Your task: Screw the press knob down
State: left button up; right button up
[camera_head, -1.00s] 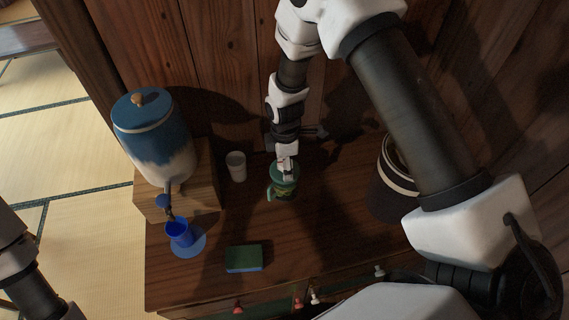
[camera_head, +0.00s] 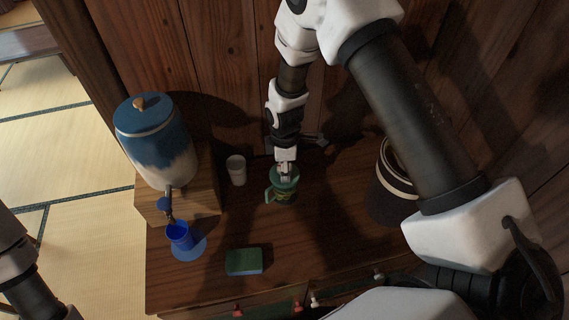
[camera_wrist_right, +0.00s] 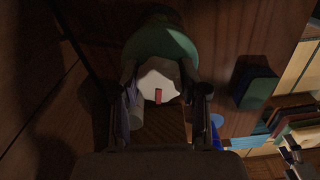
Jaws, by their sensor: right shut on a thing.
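The green press (camera_head: 284,198) stands upright on the wooden cabinet top, its handle toward the left. My right gripper (camera_head: 286,172) comes down on it from above. In the right wrist view, my right gripper (camera_wrist_right: 162,92) is shut on a pale knob (camera_wrist_right: 157,80) with a small red mark, its fingers on either side. The rounded green top of the press (camera_wrist_right: 165,43) shows beside the knob. In the head view the gripper hides most of the knob. My left arm shows only at the lower left edge, and its gripper is out of view.
Left of the press stand a white cup (camera_head: 237,170) and a blue-and-white dispenser (camera_head: 158,150) on a wooden block (camera_head: 205,198). A blue cup (camera_head: 180,236) sits below its tap. A green sponge (camera_head: 244,262) lies in front. A dark round container (camera_head: 385,205) stands right.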

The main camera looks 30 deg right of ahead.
jog(key=m, duration=0.4)
jog(key=shift+s+f+m+p, duration=0.15)
jog(key=shift+s+m+p, duration=0.1)
jog(key=shift+m+p, duration=0.1)
jog(key=m, duration=0.5)
jog(key=shift+f+p, duration=0.1)
jog(key=shift+p, duration=0.2)
jog(key=m, duration=0.4)
jog(key=shift+p, duration=0.3)
jog(key=m, duration=0.4)
jog(key=shift+m, duration=0.35)
jog(key=o, duration=0.7)
jog(key=shift+o, duration=0.6)
jog(key=shift+w+f, duration=0.15)
jog(key=shift+w, duration=0.2)
jog(key=shift+r, duration=0.2)
